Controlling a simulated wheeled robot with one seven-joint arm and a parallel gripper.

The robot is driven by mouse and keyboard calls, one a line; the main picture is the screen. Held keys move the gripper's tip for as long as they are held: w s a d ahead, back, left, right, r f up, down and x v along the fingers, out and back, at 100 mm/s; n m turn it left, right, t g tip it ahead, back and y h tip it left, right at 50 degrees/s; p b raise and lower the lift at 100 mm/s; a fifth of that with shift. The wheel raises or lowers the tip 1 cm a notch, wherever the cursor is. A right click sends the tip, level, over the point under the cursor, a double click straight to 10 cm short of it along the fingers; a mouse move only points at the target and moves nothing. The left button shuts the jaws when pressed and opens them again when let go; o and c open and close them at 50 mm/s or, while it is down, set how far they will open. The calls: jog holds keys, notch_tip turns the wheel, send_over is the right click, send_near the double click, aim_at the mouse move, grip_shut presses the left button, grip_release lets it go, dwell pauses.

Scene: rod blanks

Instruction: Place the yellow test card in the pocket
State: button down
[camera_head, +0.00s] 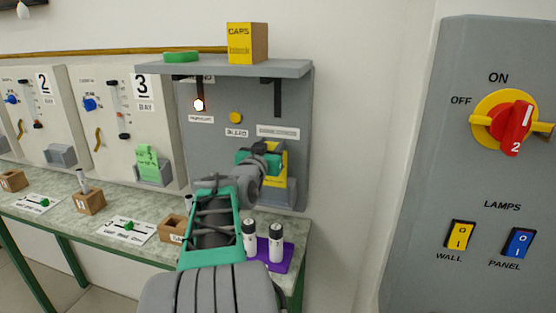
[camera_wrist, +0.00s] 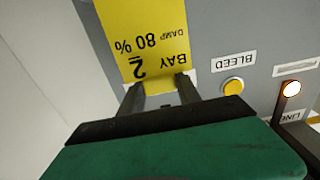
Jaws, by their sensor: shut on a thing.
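The yellow test card (camera_head: 281,165) is in front of the grey panel at the right end of the bench, partly hidden by my gripper (camera_head: 262,155). In the wrist view the card (camera_wrist: 150,38) reads upside down "BAY 2, DAMP 80 %". My gripper (camera_wrist: 160,90) is shut on its near edge. I cannot tell whether the card touches the panel. The bay 2 panel has a grey pocket (camera_head: 60,155) low on its front, which looks empty. The bay 3 pocket (camera_head: 153,181) holds a green card (camera_head: 147,161).
A shelf (camera_head: 215,67) with a yellow box (camera_head: 247,43) overhangs the grey panel. White-bodied bottles (camera_head: 275,245) stand on a purple mat (camera_head: 287,263) beside my arm. A switch cabinet (camera_head: 405,200) stands at right.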

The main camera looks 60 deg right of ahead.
jog(key=f, duration=0.1)
jog(key=f+b, duration=0.1)
jog(key=f, duration=0.2)
jog(key=shift+s+d, duration=0.3)
jog(key=shift+s, duration=0.1)
jog(key=shift+w+a+r, duration=0.1)
jog(key=shift+w, duration=0.1)
jog(key=shift+s, duration=0.1)
jog(key=shift+f+b, duration=0.3)
jog(key=shift+b, duration=0.25)
jog(key=shift+f+b, duration=0.35)
jog(key=shift+b, duration=0.15)
jog(key=c, duration=0.9)
grip_release()
jog(key=shift+o, duration=0.2)
